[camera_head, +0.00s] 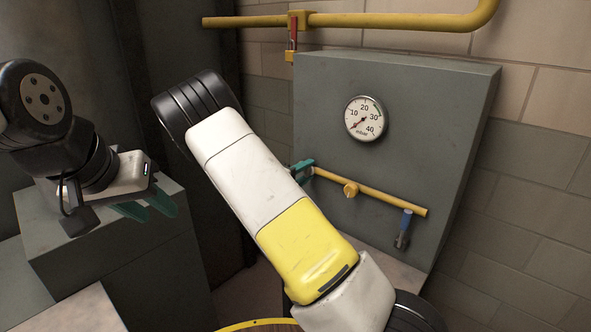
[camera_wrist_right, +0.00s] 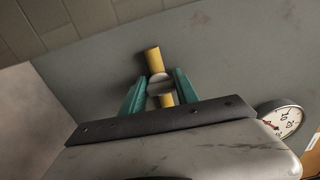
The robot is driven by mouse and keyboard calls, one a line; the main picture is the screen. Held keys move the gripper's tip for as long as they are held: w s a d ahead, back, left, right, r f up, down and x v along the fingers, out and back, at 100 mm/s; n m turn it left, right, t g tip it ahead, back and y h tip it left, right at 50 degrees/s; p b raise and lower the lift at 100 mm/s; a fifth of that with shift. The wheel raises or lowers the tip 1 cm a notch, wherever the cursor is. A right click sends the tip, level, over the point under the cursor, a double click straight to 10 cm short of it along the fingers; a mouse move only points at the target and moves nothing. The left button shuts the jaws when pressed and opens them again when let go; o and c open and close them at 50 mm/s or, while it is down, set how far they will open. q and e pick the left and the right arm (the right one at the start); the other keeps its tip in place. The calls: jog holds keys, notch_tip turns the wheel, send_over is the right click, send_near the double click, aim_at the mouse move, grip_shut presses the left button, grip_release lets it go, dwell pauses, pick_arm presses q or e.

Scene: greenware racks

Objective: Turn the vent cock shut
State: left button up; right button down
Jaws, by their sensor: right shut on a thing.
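A thin yellow pipe (camera_head: 385,200) runs across the grey panel (camera_head: 440,120). My right gripper (camera_head: 303,167) is at the pipe's left end, partly hidden by my own arm. In the wrist view my right gripper (camera_wrist_right: 158,92) has its teal fingers on both sides of a pale grey fitting (camera_wrist_right: 157,79) on the yellow pipe, shut on it. I cannot tell whether it is the vent cock; its handle is hidden. My left gripper (camera_head: 147,208) is open and empty.
A round gauge (camera_head: 365,118) is on the panel above the pipe; its needle points to the lower left. A thicker yellow pipe (camera_head: 390,21) with a red lever (camera_head: 293,38) runs above the panel. A grey block (camera_head: 110,255) stands below my left gripper.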

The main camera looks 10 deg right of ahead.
jog(key=shift+a+n, duration=0.1)
jog(key=shift+n, duration=0.3)
jog(key=c, duration=0.9)
grip_release()
